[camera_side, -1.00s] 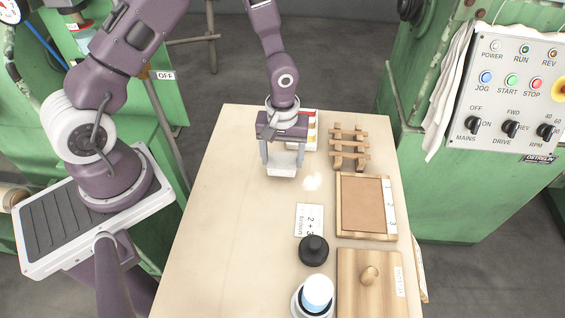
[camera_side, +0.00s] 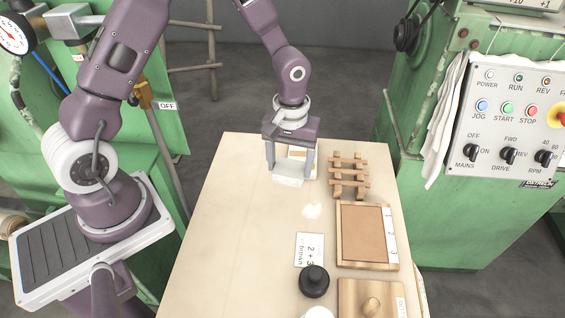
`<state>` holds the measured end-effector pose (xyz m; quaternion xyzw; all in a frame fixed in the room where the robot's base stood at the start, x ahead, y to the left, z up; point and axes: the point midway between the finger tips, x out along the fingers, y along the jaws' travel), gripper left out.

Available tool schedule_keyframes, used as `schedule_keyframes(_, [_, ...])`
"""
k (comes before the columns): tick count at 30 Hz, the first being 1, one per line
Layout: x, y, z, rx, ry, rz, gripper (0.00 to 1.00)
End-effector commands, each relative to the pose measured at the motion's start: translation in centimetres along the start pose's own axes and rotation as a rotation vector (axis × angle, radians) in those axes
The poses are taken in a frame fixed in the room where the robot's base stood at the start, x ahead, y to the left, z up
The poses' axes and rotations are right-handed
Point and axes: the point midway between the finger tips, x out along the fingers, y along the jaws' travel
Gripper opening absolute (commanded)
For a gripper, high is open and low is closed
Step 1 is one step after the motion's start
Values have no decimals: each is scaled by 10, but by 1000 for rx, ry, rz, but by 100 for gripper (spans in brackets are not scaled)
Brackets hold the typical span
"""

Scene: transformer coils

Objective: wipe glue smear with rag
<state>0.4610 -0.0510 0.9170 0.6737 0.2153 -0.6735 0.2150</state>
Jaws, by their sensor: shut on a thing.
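My gripper (camera_side: 290,172) is over the far part of the pale wooden table, fingers pointing down. It is shut on the rag (camera_side: 287,181), a white folded pad between the fingertips. I cannot tell whether the rag touches the table. The glue smear (camera_side: 312,210) is a pale whitish patch on the bare table, nearer the camera and a little right of the rag. The rag is apart from it in the picture.
A wooden rack (camera_side: 348,176) stands right of my gripper. A framed brown tray (camera_side: 366,235), a lettered card (camera_side: 309,249), a black knobbed object (camera_side: 314,281) and a knobbed wooden board (camera_side: 371,299) lie nearer. The table's left side (camera_side: 225,230) is clear.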

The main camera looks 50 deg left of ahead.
Motion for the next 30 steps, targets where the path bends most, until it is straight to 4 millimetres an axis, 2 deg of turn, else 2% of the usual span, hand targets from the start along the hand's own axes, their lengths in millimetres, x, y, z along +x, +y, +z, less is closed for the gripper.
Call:
schedule_keyframes(6, [12, 46, -16, 454, 0, 1, 35])
schedule_keyframes(10, [16, 60, -20, 604, -1, 1, 35])
schedule_keyframes(17, [25, 61, -20, 622, -1, 0, 35])
schedule_keyframes(30, [63, 61, -20, 619, -2, 0, 35])
